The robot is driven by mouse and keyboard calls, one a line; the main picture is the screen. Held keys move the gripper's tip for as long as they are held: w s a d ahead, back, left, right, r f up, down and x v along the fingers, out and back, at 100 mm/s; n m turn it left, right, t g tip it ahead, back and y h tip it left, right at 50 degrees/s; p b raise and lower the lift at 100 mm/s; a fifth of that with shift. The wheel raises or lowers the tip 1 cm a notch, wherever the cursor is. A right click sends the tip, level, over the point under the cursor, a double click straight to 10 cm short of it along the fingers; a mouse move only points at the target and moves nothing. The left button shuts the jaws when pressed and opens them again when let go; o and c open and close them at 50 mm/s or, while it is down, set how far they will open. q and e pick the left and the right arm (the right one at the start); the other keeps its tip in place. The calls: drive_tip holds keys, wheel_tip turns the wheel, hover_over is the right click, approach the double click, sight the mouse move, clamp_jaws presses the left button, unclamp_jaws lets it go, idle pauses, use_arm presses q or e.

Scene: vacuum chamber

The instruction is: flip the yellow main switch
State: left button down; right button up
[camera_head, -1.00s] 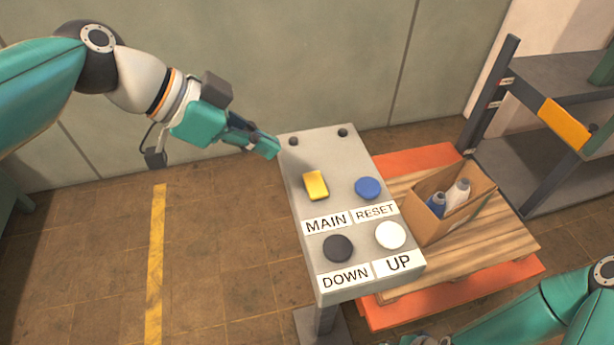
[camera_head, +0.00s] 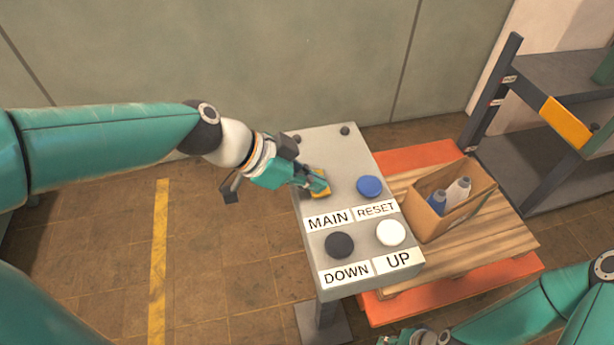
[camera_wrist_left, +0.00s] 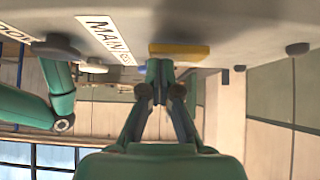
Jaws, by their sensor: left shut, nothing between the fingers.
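The yellow main switch (camera_head: 319,195) sits on the grey control panel (camera_head: 330,150), above the MAIN label (camera_head: 327,220). My left gripper (camera_head: 320,182) is shut and empty, with its fingertips at the switch and hiding part of it in the head view. In the left wrist view the yellow switch (camera_wrist_left: 185,50) is right at the tips of the shut left fingers (camera_wrist_left: 160,68); I cannot tell whether they touch. My right gripper (camera_head: 400,338) is only partly in view at the bottom edge, and its jaws cannot be made out.
The panel also has a blue RESET button (camera_head: 369,186), a black DOWN button (camera_head: 339,245) and a white UP button (camera_head: 391,232). A cardboard box (camera_head: 440,222) with bottles stands on a wooden pallet (camera_head: 490,250) to the right. A shelf (camera_head: 560,75) stands beyond it.

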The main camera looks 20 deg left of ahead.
idle(0.3)
use_arm(q)
drive_tip(key=shift+w+a+r, duration=0.25)
drive_tip(key=shift+w+a, duration=0.15)
drive_tip(key=shift+w, duration=0.25)
drive_tip(key=shift+r, duration=0.1)
drive_tip(key=shift+r, duration=0.2)
drive_tip(key=r, duration=0.1)
drive_tip(key=r+p, duration=0.2)
drive_tip(key=r, duration=0.1)
drive_tip(key=shift+s+d, duration=0.25)
drive_tip(key=shift+s, duration=0.05)
drive_tip(key=s+b+v, duration=0.1)
drive_tip(key=b+v, duration=0.1)
drive_tip(key=v, duration=0.7)
drive_tip(key=shift+s, duration=0.3)
drive_tip(key=shift+f, duration=0.1)
